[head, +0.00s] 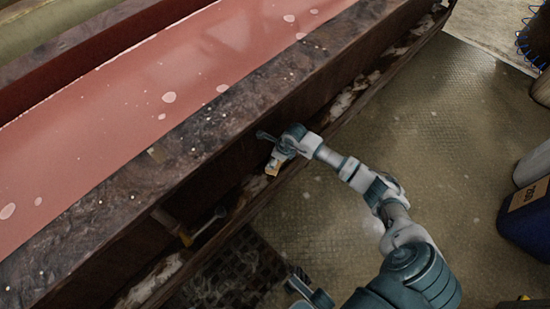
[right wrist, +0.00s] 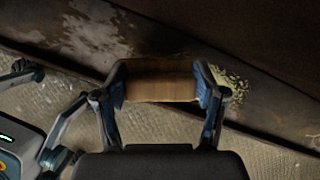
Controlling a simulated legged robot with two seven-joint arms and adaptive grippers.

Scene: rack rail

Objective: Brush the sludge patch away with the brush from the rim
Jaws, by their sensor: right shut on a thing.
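My right gripper (head: 280,154) is at the lower outer side of the long tank, below its rim. It is shut on a wooden block, which looks like the brush (head: 272,168). In the right wrist view, the brush (right wrist: 162,80) spans between the two fingers of the right gripper (right wrist: 163,92). A speckled yellow-green patch (right wrist: 233,82), which looks like the sludge, lies on the dark ledge just right of the fingers. I cannot make it out in the head view. A grey-teal part at the bottom edge may be my left gripper (head: 314,297); its jaws are unclear.
The tank's dark stained rim (head: 190,135) runs diagonally beside pinkish-red liquid (head: 120,115). A floor grate (head: 235,275) lies below. A blue bin (head: 528,215) stands right. The floor between is clear.

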